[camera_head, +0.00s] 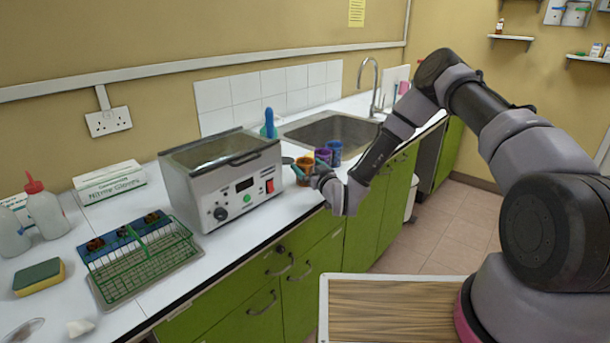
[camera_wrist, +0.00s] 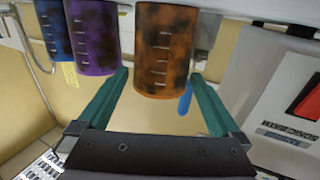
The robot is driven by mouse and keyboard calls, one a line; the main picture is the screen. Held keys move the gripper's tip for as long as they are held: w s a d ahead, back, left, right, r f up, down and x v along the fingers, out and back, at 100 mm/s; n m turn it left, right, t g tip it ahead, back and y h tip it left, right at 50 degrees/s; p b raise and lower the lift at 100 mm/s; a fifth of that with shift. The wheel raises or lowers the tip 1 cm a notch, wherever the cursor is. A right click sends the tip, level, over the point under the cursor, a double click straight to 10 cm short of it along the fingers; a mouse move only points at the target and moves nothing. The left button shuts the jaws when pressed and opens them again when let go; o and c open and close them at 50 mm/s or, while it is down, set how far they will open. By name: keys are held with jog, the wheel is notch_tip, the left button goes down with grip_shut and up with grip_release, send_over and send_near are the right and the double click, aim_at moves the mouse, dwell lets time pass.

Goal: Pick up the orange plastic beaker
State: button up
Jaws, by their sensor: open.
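The orange plastic beaker (camera_head: 305,164) stands on the white counter just right of the grey metal bath. In the wrist view the orange beaker (camera_wrist: 166,50) is large, with dark stains and white marks. My gripper (camera_wrist: 160,95) is open, its teal fingers spread with the beaker's end in line with the gap between them. I cannot tell how far between the fingers the beaker reaches. In the head view my gripper (camera_head: 305,172) is low at the counter's front edge, partly covering the beaker.
A purple beaker (camera_wrist: 92,38) and a blue beaker (camera_wrist: 53,32) stand close beside the orange one. The metal bath (camera_head: 225,180) with a red switch is close on the other side. The sink (camera_head: 335,128) lies behind. A green wire rack (camera_head: 140,258) is farther left.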

jog(key=shift+w+a, duration=0.15)
jog(key=shift+w, duration=0.1)
jog(key=c, duration=1.2)
jog(key=shift+o, duration=0.2)
jog(key=shift+r, duration=0.1)
